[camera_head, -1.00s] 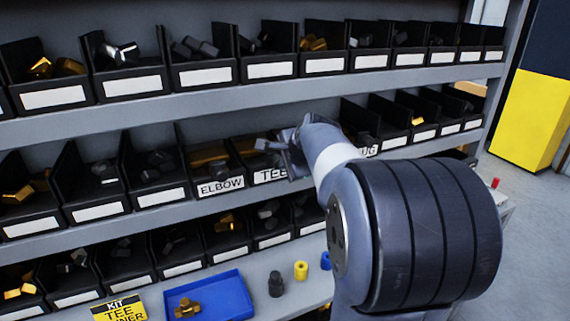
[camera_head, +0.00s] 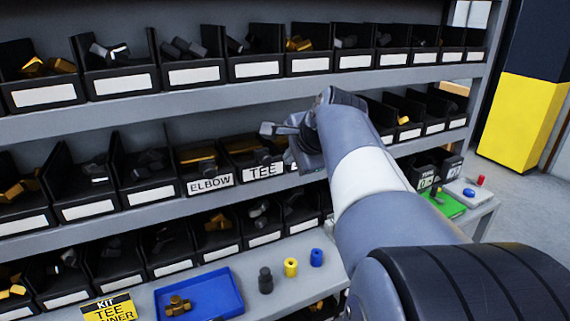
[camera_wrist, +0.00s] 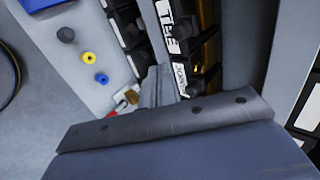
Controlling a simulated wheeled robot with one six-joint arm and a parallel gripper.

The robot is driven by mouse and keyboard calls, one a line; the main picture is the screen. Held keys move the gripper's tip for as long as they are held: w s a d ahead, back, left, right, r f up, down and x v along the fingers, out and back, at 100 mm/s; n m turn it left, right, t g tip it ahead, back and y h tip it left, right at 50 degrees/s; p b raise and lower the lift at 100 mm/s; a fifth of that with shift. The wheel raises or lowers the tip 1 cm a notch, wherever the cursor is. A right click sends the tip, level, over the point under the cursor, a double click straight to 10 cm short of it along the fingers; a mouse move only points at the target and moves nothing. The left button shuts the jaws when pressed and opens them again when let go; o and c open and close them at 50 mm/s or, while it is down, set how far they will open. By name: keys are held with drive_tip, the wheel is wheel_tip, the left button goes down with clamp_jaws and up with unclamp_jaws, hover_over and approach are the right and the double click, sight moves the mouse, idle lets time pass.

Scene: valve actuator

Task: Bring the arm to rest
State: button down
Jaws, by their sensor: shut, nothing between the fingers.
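My arm reaches from the lower right of the head view toward the middle shelf. My gripper (camera_head: 268,130) is at the arm's far end, shut and empty, in front of the middle row of bins and above the TEE bin (camera_head: 262,170). The ELBOW bin (camera_head: 210,182) is just left of that. In the wrist view my gripper's fingers (camera_wrist: 157,84) are together, with the TEE label (camera_wrist: 172,28) and ELBOW label (camera_wrist: 180,78) beyond them. The arm hides part of the middle row and the bench's right side.
Three shelf rows hold black bins of fittings. On the bench below are a blue tray (camera_head: 225,298) with a brass fitting (camera_head: 178,305), a yellow kit sign (camera_head: 110,309), and black (camera_head: 265,281), yellow (camera_head: 290,267) and blue (camera_head: 316,257) pieces. A green tray (camera_head: 449,206) is at right.

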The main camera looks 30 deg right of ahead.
drive_tip(key=shift+s+r, duration=0.25)
drive_tip(key=shift+s, duration=0.1)
